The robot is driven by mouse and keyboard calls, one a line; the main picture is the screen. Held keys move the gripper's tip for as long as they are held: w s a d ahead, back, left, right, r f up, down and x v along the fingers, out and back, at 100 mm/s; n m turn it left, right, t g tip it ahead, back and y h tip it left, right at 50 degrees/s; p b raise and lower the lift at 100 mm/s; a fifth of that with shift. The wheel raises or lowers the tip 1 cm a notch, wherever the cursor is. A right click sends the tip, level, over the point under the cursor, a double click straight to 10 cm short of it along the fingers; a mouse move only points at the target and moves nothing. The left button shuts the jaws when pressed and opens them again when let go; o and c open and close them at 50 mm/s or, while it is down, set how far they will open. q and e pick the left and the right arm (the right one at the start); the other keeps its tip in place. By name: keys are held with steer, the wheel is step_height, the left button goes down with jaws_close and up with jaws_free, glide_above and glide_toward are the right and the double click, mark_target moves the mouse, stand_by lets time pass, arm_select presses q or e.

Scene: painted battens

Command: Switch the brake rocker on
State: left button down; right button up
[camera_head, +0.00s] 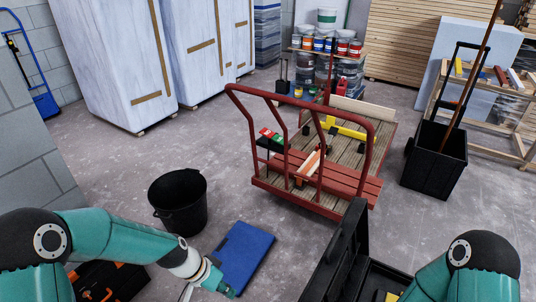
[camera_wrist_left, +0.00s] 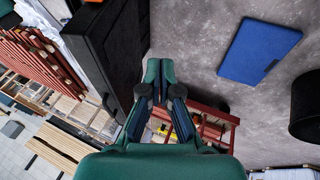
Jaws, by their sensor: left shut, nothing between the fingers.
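The red trolley (camera_head: 372,160) with a wooden deck stands in the middle of the head view. On its rail sits a small dark box (camera_head: 272,142) with green, red and pale parts on top. I cannot tell whether this is the brake rocker, nor its position. My left gripper (camera_head: 226,290) is low in the head view, by the blue flat case and well short of the trolley. In the left wrist view its fingers (camera_wrist_left: 160,72) are together and empty. The trolley's red frame (camera_wrist_left: 215,122) shows behind them. My right gripper is out of view.
A black bucket (camera_head: 178,205) stands left of the blue case (camera_head: 245,257). An open black toolbox (camera_head: 345,250) stands at front centre. A black wheeled bin (camera_head: 434,165) is right of the trolley. Floor between bucket and trolley is clear.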

arm_select(q)
steer(key=w+d+r+m+h+b, duration=0.3)
steer(key=w+r+m+b, duration=0.2)
steer(key=r+m+b, duration=0.3)
steer(key=shift+w+d+r+h+b, duration=0.15)
steer(key=shift+d+r+h+b, duration=0.2)
steer(key=shift+r+b, duration=0.4)
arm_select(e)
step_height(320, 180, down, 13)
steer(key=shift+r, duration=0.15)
arm_select(q)
steer(key=shift+a+f, duration=0.1)
steer(key=shift+f, duration=0.1)
